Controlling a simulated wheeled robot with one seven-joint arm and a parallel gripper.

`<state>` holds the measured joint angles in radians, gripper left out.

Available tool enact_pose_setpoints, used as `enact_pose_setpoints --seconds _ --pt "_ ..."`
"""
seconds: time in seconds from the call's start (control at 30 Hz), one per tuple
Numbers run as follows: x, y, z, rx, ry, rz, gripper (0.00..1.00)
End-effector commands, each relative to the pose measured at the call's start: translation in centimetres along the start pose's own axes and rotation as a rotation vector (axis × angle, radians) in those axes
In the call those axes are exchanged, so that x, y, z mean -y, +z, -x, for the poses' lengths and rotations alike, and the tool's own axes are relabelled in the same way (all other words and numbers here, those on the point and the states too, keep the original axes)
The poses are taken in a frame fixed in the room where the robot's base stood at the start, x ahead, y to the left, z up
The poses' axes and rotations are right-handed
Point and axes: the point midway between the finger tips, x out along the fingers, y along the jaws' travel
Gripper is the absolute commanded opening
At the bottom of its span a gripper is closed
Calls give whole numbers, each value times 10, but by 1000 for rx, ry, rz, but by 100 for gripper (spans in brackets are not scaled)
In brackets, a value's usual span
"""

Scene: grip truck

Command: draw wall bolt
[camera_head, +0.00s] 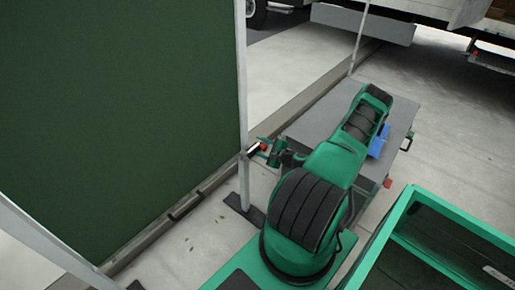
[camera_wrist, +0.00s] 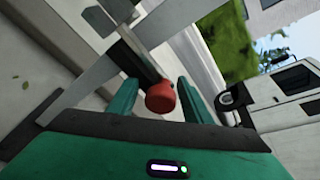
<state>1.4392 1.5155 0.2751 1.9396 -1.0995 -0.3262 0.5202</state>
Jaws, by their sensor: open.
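The wall bolt shows in the wrist view as a dark bar with a red knob (camera_wrist: 160,97) on its near end. The knob appears between the two green fingers of my gripper (camera_wrist: 157,86), with a visible gap on each side. The fingers are open and do not appear to touch it. In the head view the red knob (camera_head: 263,146) sits by the pale post at the edge of the dark green panel (camera_head: 120,100). My gripper (camera_head: 266,149) is at this knob, its fingers partly hidden by the wrist.
A grey table (camera_head: 315,125) stands behind my arm, with a blue object (camera_head: 379,140) on it. A green open crate (camera_head: 408,207) is at the lower right. The post's dark foot (camera_head: 243,209) rests on the floor. Trucks (camera_head: 420,15) stand at the back.

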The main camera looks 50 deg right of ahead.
Motion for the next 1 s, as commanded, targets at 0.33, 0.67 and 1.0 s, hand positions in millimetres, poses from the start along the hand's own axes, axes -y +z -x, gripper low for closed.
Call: enact_pose_setpoints --seconds 0.33,0.67,1.0 --pt "0 0 0 0 1 0 19" --pt "9 -12 -1 -3 1 4 0" --pt "17 -22 -2 -6 3 2 0"
